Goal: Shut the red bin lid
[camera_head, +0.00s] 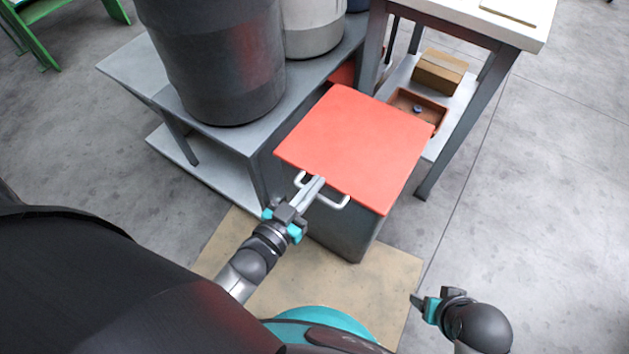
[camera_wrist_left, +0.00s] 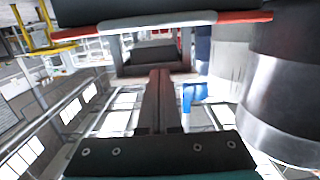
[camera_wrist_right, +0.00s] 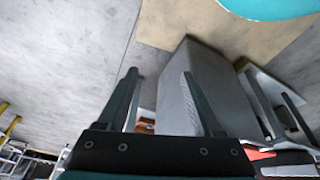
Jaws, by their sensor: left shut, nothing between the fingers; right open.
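The red bin lid (camera_head: 360,140) lies over the grey bin (camera_head: 345,235) in the head view and looks roughly flat. I cannot tell whether a small gap is left beneath it. A pale handle (camera_head: 338,204) is on its near edge. My left gripper (camera_head: 319,182) is shut and empty, its fingertips at the handle and the lid's near edge; contact is unclear. In the left wrist view the shut fingers (camera_wrist_left: 158,78) point at a red-edged band across the top. My right gripper (camera_head: 425,298) is open and empty, low at the right, apart from the bin (camera_wrist_right: 195,85).
A grey bench (camera_head: 285,100) with a dark drum (camera_head: 215,60) and a white container (camera_head: 313,25) stands left of the bin. A white-topped table (camera_head: 470,25) is behind right, with a cardboard box (camera_head: 440,72) on its lower shelf. Floor at the right is clear.

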